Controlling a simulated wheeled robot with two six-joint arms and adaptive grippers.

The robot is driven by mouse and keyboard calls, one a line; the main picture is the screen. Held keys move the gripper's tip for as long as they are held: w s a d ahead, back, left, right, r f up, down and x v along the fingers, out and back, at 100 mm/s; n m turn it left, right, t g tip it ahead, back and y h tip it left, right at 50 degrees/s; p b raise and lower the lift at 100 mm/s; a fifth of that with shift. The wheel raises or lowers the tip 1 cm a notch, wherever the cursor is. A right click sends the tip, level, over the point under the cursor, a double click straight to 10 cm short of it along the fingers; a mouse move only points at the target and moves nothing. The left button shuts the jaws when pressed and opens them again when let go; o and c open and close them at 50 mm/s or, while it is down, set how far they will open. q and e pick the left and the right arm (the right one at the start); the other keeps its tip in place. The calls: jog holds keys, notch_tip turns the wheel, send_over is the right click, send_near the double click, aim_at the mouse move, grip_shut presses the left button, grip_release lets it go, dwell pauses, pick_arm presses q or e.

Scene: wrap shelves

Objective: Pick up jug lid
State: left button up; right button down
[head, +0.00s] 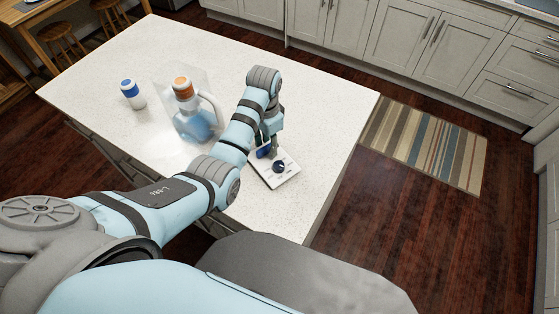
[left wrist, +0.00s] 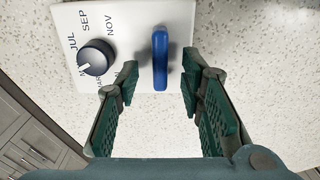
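The jug (head: 196,122) is clear with blue liquid and stands upright on the counter, inside or behind a faint transparent sheet. Its orange lid (head: 183,84) sits on top. My left gripper (head: 268,146) is to the right of the jug and nearer to me, pointing down over a white dial panel (head: 285,178). In the left wrist view the left gripper (left wrist: 157,84) is open, with its fingers on either side of an upright blue piece (left wrist: 160,58). I cannot tell whether they touch it. My right gripper is not in view.
The panel carries a dark knob (left wrist: 96,57) and month letters. A small white bottle with a blue cap (head: 130,90) stands left of the jug. The pale counter (head: 100,65) has free room at the back. A striped rug (head: 425,145) lies on the floor beyond its right edge.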

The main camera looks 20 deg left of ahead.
pick_arm(q)
jog(key=shift+f, duration=0.7)
grip_shut()
jog(key=shift+r, duration=0.2)
